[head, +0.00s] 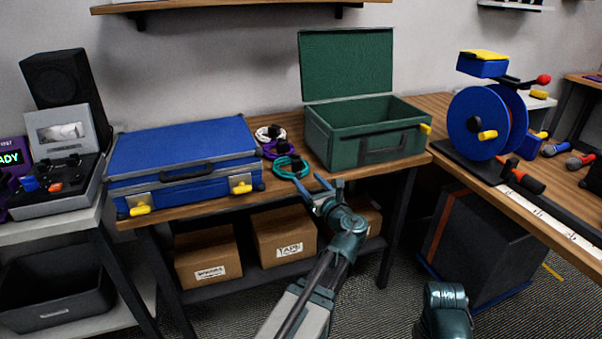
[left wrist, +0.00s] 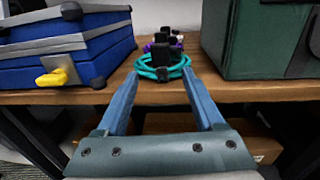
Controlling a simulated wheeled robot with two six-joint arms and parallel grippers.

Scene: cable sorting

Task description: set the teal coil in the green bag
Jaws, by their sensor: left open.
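The teal coil (head: 277,170) lies near the table's front edge, between the blue case and the green bag, with a black clip on it. It also shows in the left wrist view (left wrist: 146,67), straight ahead between the fingers. The green bag (head: 345,153) is a box-like case standing right of the coil with its lid up. My left gripper (head: 329,184) is open and empty, just in front of the table edge and to the right of the coil in the head view. In the left wrist view its fingers (left wrist: 160,80) point at the coil. My right gripper is not visible.
A closed blue case (head: 185,155) stands left of the coils. A purple coil (head: 270,150) and a white coil (head: 263,134) lie behind the teal one. A blue cable reel (head: 475,122) is on the right table. Cardboard boxes (head: 285,235) sit on the shelf below.

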